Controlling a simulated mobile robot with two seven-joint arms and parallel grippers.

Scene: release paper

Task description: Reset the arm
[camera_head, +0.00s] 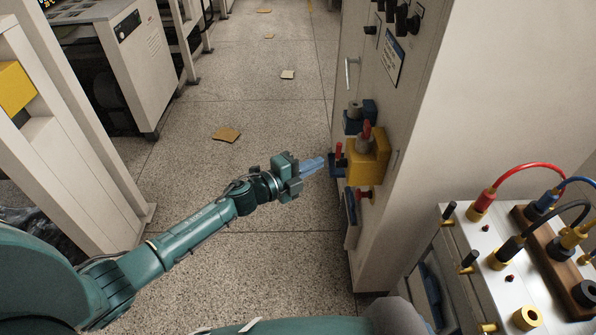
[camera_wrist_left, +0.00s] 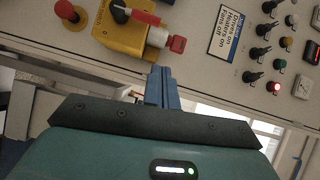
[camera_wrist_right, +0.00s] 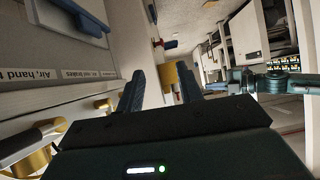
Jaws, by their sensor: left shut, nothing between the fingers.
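My left gripper (camera_head: 312,166) reaches in from the left over the speckled floor, its blue fingertips just left of a grey cabinet's front. In the left wrist view, its two fingers (camera_wrist_left: 163,88) lie together, shut and empty, with the cabinet panel beyond them. My right gripper shows in the right wrist view (camera_wrist_right: 160,85); its two dark blue fingers stand apart with nothing held. A yellow part shows behind the gap. My right gripper is outside the head view.
The grey cabinet (camera_head: 470,90) carries a yellow switch box (camera_head: 367,160) and a red knob (camera_wrist_left: 66,9) close to my left gripper. A bench unit (camera_head: 490,290) with red, blue and black cables stands at lower right. Flat brown pieces (camera_head: 226,134) lie on the open aisle floor.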

